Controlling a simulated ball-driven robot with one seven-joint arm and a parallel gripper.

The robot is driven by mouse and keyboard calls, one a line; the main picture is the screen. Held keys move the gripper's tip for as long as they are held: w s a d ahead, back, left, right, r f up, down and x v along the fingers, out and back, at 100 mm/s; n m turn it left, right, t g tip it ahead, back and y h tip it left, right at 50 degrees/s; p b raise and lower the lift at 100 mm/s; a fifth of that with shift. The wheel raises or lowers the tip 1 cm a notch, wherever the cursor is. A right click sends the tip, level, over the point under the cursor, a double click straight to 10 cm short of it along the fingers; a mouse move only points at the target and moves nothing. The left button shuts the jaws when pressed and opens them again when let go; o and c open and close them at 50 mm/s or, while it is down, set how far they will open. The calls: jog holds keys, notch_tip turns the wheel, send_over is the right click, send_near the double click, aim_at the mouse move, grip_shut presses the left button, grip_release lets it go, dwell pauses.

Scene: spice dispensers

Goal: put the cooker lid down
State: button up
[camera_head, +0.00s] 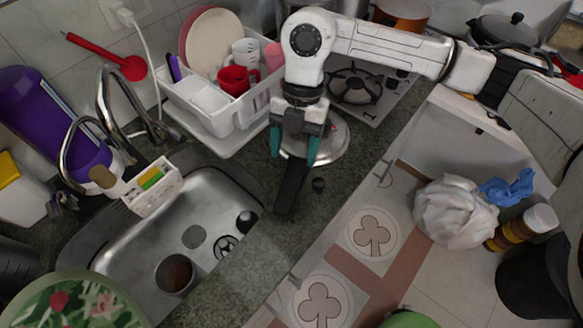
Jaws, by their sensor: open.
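The cooker lid looks to be the round silver disc (330,142) on the dark counter beside the stove, partly hidden behind my gripper. A long black handle (290,190) runs from it toward the front edge of the counter. My gripper (293,158) points down over the handle's disc end. Its two teal fingers are spread apart, one on each side of the handle. I cannot tell whether either finger touches it. The lid appears to lie on the counter.
A white dish rack (205,105) with plates and cups stands behind left. The sink (190,225) holds a metal cup (174,273). The stove burner (354,86) is behind right. The counter (245,265) is bare in front.

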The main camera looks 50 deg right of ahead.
jog(key=shift+v, duration=1.35)
